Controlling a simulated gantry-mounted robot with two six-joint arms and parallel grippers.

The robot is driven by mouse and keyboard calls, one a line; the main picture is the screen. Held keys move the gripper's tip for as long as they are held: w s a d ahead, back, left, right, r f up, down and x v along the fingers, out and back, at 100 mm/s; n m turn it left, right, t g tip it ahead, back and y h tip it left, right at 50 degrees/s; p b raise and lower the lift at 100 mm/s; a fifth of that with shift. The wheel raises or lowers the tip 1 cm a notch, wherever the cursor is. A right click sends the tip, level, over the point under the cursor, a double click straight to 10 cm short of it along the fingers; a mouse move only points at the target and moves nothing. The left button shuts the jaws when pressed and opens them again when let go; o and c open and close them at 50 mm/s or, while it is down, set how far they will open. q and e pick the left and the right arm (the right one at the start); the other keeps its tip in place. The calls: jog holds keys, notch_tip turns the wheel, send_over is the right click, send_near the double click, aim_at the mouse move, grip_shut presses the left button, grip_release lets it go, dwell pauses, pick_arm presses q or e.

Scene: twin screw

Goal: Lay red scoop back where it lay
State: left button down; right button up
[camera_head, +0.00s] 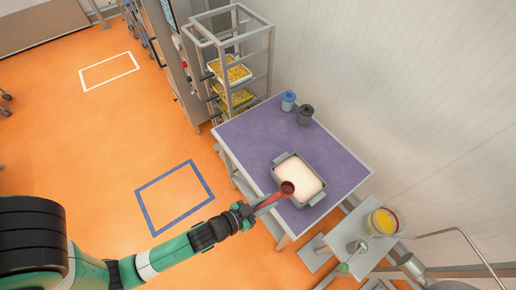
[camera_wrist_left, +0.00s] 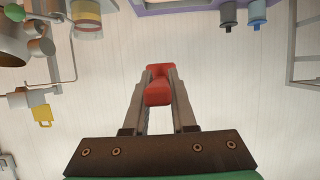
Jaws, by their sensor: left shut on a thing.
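The red scoop (camera_head: 285,189) is in my left gripper (camera_head: 252,213), its bowl over the near edge of a grey tray (camera_head: 311,184) filled with white material. The tray stands on the purple table (camera_head: 250,149). In the left wrist view the two fingers of my left gripper (camera_wrist_left: 158,100) are shut on the red scoop (camera_wrist_left: 158,88). I cannot tell whether the scoop touches the tray. What the bowl holds is too small to tell. My right gripper is not in view.
A blue canister (camera_head: 288,101) and a dark canister (camera_head: 306,115) stand at the table's back. A rack (camera_head: 233,50) with trays of yellow pieces is behind. A side stand (camera_head: 362,262) holds a bowl with yellow contents (camera_head: 382,221). The table's left part is clear.

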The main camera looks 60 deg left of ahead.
pick_arm(q)
jog(key=w+a+f+n+y+b, duration=0.3)
jog(key=w+a+f+b, duration=0.3)
jog(key=a+f+b, duration=0.5)
jog(key=n+g+y+b, duration=0.2)
jog(key=b, duration=1.8)
send_over(257, 160)
jog(key=d, duration=0.1)
notch_tip(257, 160, down, 12)
jog(key=shift+f, duration=0.15)
jog(key=shift+w+a+f, duration=0.1)
jog(key=shift+a+f, duration=0.1)
jog(key=shift+a, duration=0.15)
jog(key=shift+a+f+b, duration=0.2)
jog(key=shift+f+b, duration=0.65)
jog(key=shift+f, duration=1)
jog(key=shift+f, duration=0.2)
jog(key=c, duration=0.7)
grip_release()
jog(key=shift+c, duration=0.2)
